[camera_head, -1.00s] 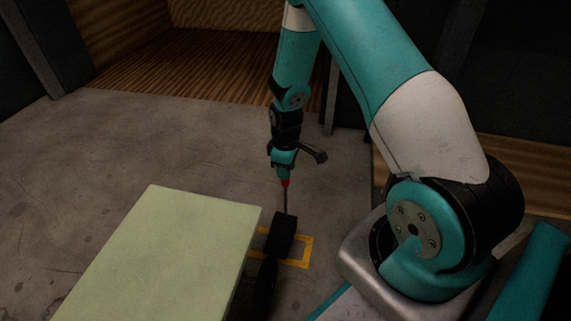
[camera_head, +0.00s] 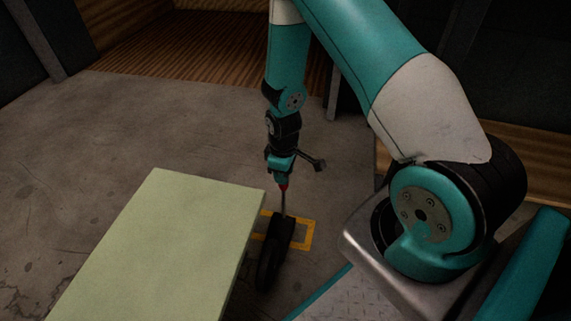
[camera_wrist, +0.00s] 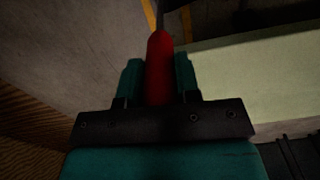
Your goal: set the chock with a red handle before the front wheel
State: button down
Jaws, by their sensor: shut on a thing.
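The chock (camera_head: 284,228) is a dark block with a thin upright rod and a red handle (camera_head: 284,187). My gripper (camera_head: 282,178) is shut on the red handle from above. In the wrist view the red handle (camera_wrist: 159,65) sits between the two teal fingers of my gripper (camera_wrist: 158,78). The front wheel (camera_head: 267,268) is black and stands at the right side of the pale green cart top (camera_head: 160,250). The chock is right by the wheel's far side, over the yellow floor outline (camera_head: 308,236). I cannot tell whether it touches the wheel or floor.
The pale green cart top fills the lower left, close beside the chock. Bare concrete floor (camera_head: 120,130) lies open behind and to the left. A wood-lined bay (camera_head: 200,60) is at the back.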

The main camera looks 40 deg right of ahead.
jog(key=shift+s+a, duration=0.2)
jog(key=shift+a, duration=0.05)
jog(key=c, duration=0.8)
grip_release()
jog(key=shift+o, duration=0.2)
jog(key=shift+r, duration=0.1)
notch_tip(320, 180, up, 17)
jog(key=p, duration=0.8)
jog(key=shift+r, duration=0.15)
